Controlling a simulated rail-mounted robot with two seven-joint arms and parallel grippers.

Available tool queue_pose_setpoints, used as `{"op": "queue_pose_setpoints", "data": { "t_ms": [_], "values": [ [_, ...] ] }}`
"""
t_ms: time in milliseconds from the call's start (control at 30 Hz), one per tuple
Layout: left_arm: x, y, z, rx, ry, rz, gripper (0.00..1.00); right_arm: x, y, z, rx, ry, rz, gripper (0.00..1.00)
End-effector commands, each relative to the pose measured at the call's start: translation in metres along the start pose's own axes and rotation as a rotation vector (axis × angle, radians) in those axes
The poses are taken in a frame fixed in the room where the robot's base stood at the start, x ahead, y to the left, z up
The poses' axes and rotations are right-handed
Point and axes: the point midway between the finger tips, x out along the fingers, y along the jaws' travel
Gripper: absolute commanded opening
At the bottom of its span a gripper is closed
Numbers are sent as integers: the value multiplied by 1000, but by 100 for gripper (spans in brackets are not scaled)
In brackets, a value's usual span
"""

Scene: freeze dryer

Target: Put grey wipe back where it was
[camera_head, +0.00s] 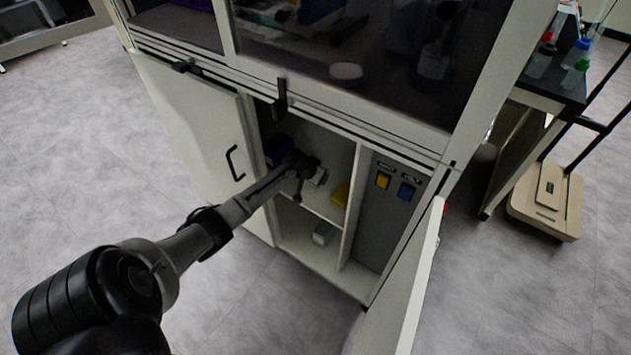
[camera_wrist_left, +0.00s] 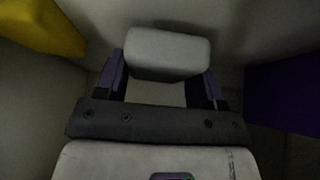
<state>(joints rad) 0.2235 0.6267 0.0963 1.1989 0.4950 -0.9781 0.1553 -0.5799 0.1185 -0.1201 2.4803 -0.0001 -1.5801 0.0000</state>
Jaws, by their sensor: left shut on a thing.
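The grey wipe (camera_wrist_left: 167,52) is a pale grey block with rounded edges in the left wrist view. My left gripper (camera_wrist_left: 163,74) is shut on it, with one finger on each side. In the head view my left gripper (camera_head: 306,165) reaches into the upper compartment of the open cabinet under the glass-fronted unit. A pale patch, probably the wipe (camera_head: 320,177), shows beside its fingers. Whether the wipe touches the shelf (camera_head: 322,208) cannot be told. My right gripper is not in view.
A yellow object (camera_head: 341,195) stands right of the gripper, and a dark blue-purple object (camera_head: 277,150) stands left of it. A grey-white box (camera_head: 323,233) sits in the lower compartment. A divider (camera_head: 356,205) and open doors (camera_head: 190,135) (camera_head: 408,290) flank the space.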

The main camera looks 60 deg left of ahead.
Motion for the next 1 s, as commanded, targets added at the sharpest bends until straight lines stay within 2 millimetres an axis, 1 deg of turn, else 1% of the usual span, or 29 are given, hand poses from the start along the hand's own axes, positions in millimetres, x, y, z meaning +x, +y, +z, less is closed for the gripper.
{"op": "queue_pose_setpoints", "data": {
  "t_ms": [33, 100, 367, 533, 567, 600, 800, 833, 1000],
  "values": [
    [11, 0, 7, 0, 0, 0, 37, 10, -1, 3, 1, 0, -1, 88],
    [14, 1, 9, 0, 1, 1, 37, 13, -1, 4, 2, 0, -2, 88],
    [13, 0, 8, 1, 2, 0, 37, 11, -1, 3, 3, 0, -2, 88],
    [16, 0, 10, 0, 1, 0, 37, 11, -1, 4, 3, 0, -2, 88],
    [16, 0, 10, 0, 1, 0, 64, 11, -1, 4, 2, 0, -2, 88],
    [16, 0, 10, 0, 1, 0, 68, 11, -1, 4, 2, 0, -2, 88],
    [16, 0, 10, 0, 1, 0, 87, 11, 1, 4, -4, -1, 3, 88],
    [16, 0, 10, 0, 1, 0, 88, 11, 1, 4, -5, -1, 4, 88],
    [16, 0, 10, 0, 1, 0, 88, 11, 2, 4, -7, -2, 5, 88]
  ]
}}
